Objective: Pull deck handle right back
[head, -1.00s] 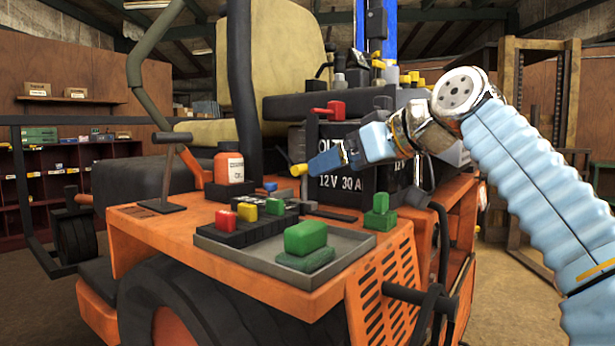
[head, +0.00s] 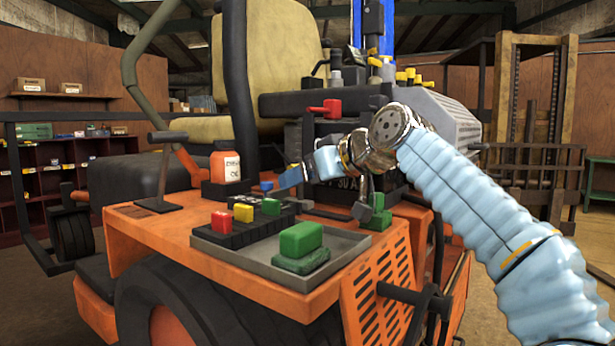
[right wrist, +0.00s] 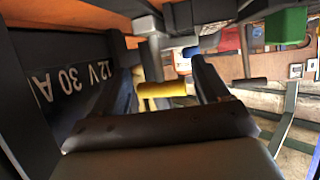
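A yellow cylindrical grip (right wrist: 162,90) shows in the right wrist view, lying crosswise between the fingers of my right gripper (right wrist: 165,88). A grey post (right wrist: 153,50) stands just beyond it. The fingers are apart on either side of the grip, and I cannot make out firm contact. In the head view the right gripper (head: 288,180) reaches left, low over the back of the orange deck (head: 150,225), and hides the yellow grip. A red-handled lever (head: 330,108) stands above and behind it. My left gripper is not in view.
A grey tray (head: 345,250) holding green blocks (head: 300,240), a coloured button box (head: 245,230), an orange bottle (head: 225,165) and a T-shaped lever (head: 163,170) are on the deck. A black battery (right wrist: 70,85) stands close beside the right gripper.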

